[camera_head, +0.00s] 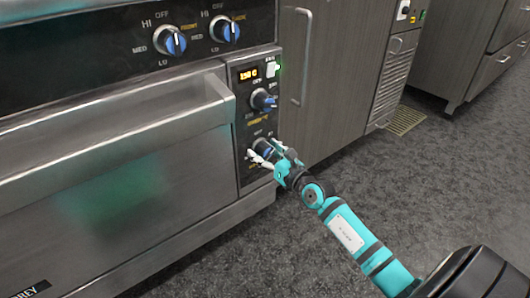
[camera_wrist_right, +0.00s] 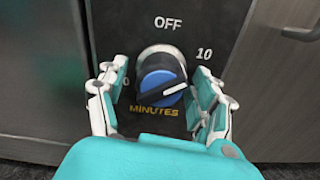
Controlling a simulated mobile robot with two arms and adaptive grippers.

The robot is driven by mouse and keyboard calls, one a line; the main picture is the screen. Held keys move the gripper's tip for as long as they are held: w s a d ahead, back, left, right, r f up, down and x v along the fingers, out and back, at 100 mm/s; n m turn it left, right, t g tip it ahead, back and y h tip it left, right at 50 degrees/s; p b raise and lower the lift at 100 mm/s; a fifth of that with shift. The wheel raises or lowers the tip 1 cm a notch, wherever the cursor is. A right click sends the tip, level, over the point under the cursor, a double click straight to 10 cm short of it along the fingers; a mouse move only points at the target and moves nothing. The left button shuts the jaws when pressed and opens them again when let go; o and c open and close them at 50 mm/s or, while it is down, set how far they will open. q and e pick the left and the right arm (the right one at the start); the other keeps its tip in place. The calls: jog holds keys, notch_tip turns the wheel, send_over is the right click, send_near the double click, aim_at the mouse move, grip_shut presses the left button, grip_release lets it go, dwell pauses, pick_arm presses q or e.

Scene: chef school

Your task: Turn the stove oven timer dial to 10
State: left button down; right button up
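The oven timer dial (camera_wrist_right: 162,80) is a blue knob with a silver collar and a white pointer line. In the right wrist view it sits between my right gripper's fingers (camera_wrist_right: 160,100), with "OFF" above, "10" at upper right and "MINUTES" below. The pointer line points right and slightly up, below the "10". The fingers are open, one on each side of the dial, with visible gaps. In the head view my right gripper (camera_head: 272,155) is at the lower dial (camera_head: 264,149) on the stove's control panel and partly covers it. My left gripper is not in view.
Above the timer dial are another blue dial (camera_head: 264,101) and an orange display (camera_head: 249,74). Two stove knobs (camera_head: 172,43) (camera_head: 223,29) sit on the upper panel. The oven door handle (camera_head: 120,135) juts out to the left. Cabinets (camera_head: 335,70) stand at right; the grey floor is clear.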

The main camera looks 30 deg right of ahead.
jog(key=c, duration=1.1)
jog(key=shift+r+m+p, duration=0.1)
jog(key=shift+m+p, duration=0.2)
jog(key=shift+p, duration=0.1)
jog(key=shift+m, duration=0.4)
jog(key=o, duration=1.2)
jog(key=shift+c, duration=0.2)
jog(key=shift+s, duration=0.1)
jog(key=s+d, duration=0.1)
jog(key=s, duration=1.1)
